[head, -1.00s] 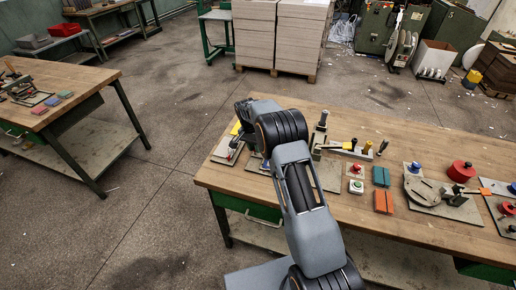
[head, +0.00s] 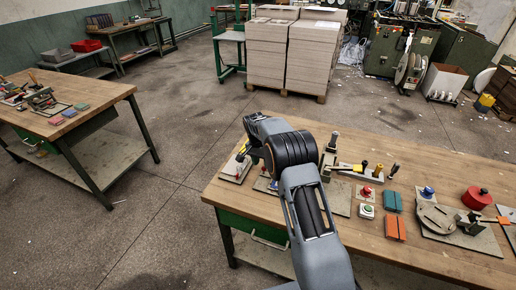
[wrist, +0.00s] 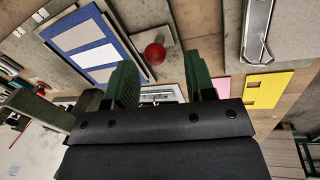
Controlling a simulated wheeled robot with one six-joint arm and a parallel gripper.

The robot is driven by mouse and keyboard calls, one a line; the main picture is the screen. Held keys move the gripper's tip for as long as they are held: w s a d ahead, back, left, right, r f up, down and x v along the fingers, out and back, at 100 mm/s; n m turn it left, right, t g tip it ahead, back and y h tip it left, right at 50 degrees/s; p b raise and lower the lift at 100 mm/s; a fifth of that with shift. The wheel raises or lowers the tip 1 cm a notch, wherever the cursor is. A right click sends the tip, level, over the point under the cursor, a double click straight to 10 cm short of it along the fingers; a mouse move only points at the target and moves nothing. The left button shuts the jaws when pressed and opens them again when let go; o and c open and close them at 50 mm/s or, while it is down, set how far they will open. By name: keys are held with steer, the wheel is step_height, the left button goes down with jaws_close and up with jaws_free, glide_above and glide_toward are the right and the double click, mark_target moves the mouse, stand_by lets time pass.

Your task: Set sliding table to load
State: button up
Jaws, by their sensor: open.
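My gripper (wrist: 160,82) is open, its two green-padded fingers apart at the bottom of the wrist view, with nothing seen gripped. A red ball knob (wrist: 155,53) on a grey plate lies beyond the gap between the fingers. I cannot tell for sure which fixture is the sliding table. A long fixture with yellow and black knobs (head: 361,170) stands on the workbench (head: 400,246) in the head view.
The wrist view shows a blue-edged board (wrist: 119,28), a metal rail fixture (wrist: 258,30) and a yellow piece (wrist: 267,89). In the head view, a round red pot (head: 475,198) and several coloured blocks sit on the bench. A second bench (head: 110,92) stands left, with open floor between.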

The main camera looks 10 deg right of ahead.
step_height(320, 180, up, 12)
steer(key=w+a, duration=0.1)
steer(key=shift+w+a+f, duration=0.15)
steer(key=shift+w+a, duration=0.15)
steer(key=shift+a, duration=0.05)
stand_by(0.4)
